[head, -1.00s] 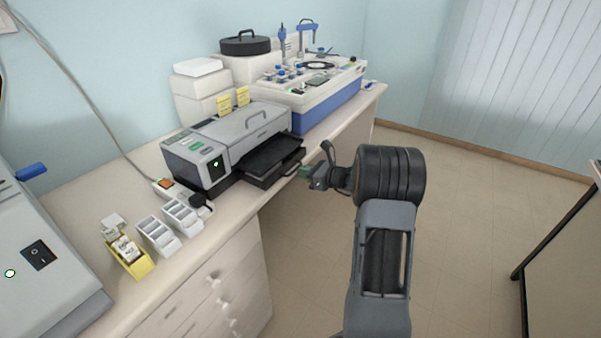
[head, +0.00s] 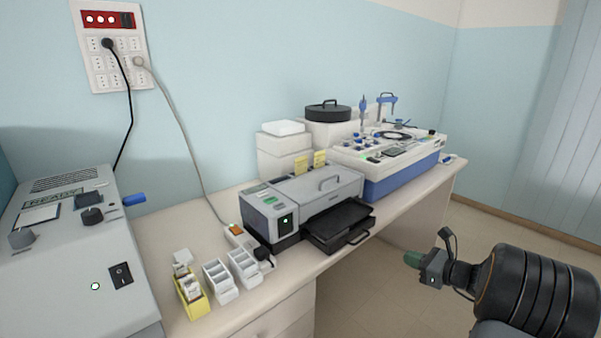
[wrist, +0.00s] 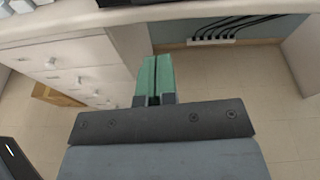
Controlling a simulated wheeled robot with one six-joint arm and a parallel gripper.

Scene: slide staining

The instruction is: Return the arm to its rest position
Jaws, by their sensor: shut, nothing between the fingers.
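My gripper (head: 412,258) is at the lower right of the head view, off the bench's front edge and over open floor. Its green fingers show in the wrist view (wrist: 155,78), close together with nothing between them. The dark wrist and arm behind it reach to the lower right corner. In the wrist view the fingers point toward the space under the bench, beside the white drawers (wrist: 75,75).
On the bench (head: 300,285) stand a grey slide machine (head: 325,190) with a black tray (head: 340,225), a blue-white instrument (head: 395,160), white racks (head: 220,280), a yellow slide holder (head: 190,300) and a grey READY device (head: 75,250). The floor (head: 360,310) near my gripper is clear.

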